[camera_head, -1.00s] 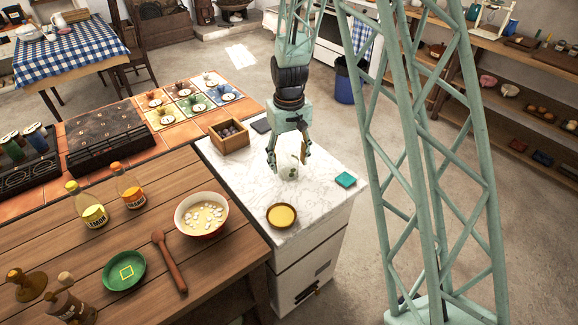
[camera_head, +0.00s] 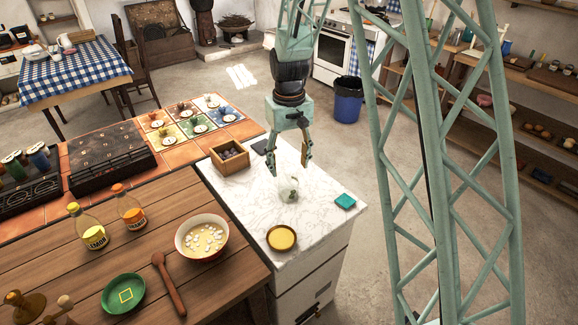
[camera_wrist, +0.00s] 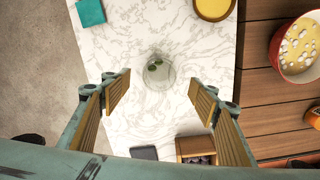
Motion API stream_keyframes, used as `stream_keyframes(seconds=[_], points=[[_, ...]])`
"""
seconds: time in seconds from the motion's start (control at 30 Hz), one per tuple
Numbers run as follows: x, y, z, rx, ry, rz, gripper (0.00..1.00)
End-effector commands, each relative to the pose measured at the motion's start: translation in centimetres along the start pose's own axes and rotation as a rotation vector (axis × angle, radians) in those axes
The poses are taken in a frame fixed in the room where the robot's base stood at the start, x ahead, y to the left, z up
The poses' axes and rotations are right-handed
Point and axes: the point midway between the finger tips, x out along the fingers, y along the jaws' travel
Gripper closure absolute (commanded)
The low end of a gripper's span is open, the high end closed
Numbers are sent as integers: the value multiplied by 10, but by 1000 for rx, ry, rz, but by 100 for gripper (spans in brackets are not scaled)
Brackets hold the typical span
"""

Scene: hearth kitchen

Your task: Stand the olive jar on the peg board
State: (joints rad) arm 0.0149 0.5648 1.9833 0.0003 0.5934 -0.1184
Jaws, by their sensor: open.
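The olive jar (camera_head: 289,190) is a small clear glass with a few green olives, standing on the white marble counter. In the wrist view the jar (camera_wrist: 157,73) shows from above, beyond the fingertips and about midway between them. My gripper (camera_head: 289,169) is open and empty, pointing down just above the jar. Both open fingers also show in the wrist view (camera_wrist: 159,92), apart from the jar. A dark raised board with small marks (camera_head: 108,156) lies on the orange tiles at the left; I cannot tell whether it is the peg board.
The marble top (camera_head: 325,222) also holds a wooden box (camera_head: 229,155), a teal block (camera_head: 345,201) and a yellow dish (camera_head: 281,238). A red bowl (camera_head: 202,237) and bottles (camera_head: 92,232) stand on the wooden worktop. Coloured tiles with small items (camera_head: 187,117) lie behind.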

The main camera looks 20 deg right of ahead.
Motion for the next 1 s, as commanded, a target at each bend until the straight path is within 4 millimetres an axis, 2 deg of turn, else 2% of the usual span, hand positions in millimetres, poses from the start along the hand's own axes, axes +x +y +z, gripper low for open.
stream_keyframes(seconds=[0.67,0.87,1.0], points=[[-2,0,1,0,1,0,45],[-17,-1,7,2,9,1,45],[-37,-2,16,5,21,2,45]])
